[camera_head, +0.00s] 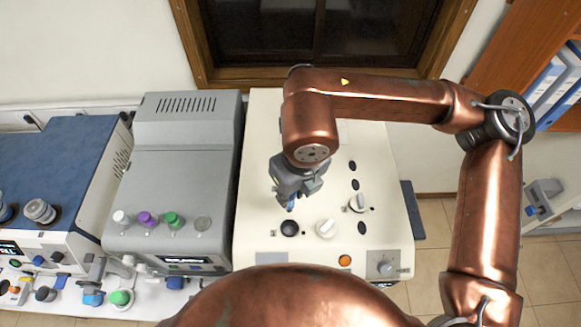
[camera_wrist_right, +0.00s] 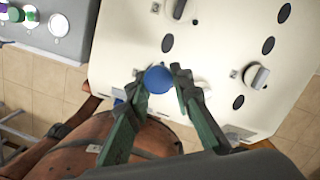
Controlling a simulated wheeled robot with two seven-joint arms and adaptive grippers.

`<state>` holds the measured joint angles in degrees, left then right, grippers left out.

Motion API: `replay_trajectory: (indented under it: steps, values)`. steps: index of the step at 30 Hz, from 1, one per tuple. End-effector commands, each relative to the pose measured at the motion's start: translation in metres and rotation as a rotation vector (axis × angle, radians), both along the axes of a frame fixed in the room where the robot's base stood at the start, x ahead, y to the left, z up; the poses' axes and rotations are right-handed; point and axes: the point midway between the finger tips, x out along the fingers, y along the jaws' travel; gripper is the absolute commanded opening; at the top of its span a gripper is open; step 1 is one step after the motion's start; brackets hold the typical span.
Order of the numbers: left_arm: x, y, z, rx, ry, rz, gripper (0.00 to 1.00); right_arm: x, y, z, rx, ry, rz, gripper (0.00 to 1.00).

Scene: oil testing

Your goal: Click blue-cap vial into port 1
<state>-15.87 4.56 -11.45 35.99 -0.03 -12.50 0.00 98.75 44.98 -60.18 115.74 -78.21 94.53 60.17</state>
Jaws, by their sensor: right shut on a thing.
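My right gripper (camera_head: 291,199) is over the cream machine (camera_head: 262,150), shut on the blue-cap vial (camera_head: 291,204). In the right wrist view the blue cap (camera_wrist_right: 158,79) sits between the two fingertips (camera_wrist_right: 159,78); the vial body below is hidden. In the head view the vial is above and behind a dark round port (camera_head: 289,229) near the machine's front left. Other dark oval ports (camera_head: 355,184) run in a column at the right. I cannot read which port is number 1. My left gripper is not in view.
White knobs (camera_head: 326,228) stand up from the cream machine's top close to the gripper. An orange button (camera_head: 345,260) is at its front. A grey machine (camera_head: 180,155) with white, purple and green caps stands to the left, with a blue machine (camera_head: 62,165) beyond it.

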Motion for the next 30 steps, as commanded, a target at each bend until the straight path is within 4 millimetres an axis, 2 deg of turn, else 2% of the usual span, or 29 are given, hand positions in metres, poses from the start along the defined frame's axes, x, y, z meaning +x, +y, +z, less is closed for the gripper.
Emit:
replay_trajectory:
  steps: [4,9,11,15,20,24,26,30]
  values:
    - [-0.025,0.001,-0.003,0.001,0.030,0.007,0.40,-0.016,-0.002,-0.003,-0.001,-0.015,0.005,0.00]
    - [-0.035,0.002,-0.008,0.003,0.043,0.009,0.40,-0.021,-0.003,-0.015,-0.002,-0.018,0.003,0.00]
    - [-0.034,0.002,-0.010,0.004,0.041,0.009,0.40,-0.018,-0.003,-0.022,-0.001,-0.015,0.002,0.00]
    - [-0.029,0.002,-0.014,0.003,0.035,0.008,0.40,0.003,0.001,-0.037,0.001,0.002,0.002,0.00]
    - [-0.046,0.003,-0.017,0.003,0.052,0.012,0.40,0.025,0.001,-0.057,0.001,0.020,0.002,0.00]
    - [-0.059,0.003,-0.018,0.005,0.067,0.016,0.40,0.030,0.001,-0.064,0.001,0.024,0.001,0.00]
    - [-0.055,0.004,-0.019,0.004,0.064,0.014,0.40,0.028,0.001,-0.064,0.001,0.021,0.001,0.00]
    - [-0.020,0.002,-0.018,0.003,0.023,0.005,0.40,0.022,0.001,-0.061,0.002,0.017,0.003,0.00]
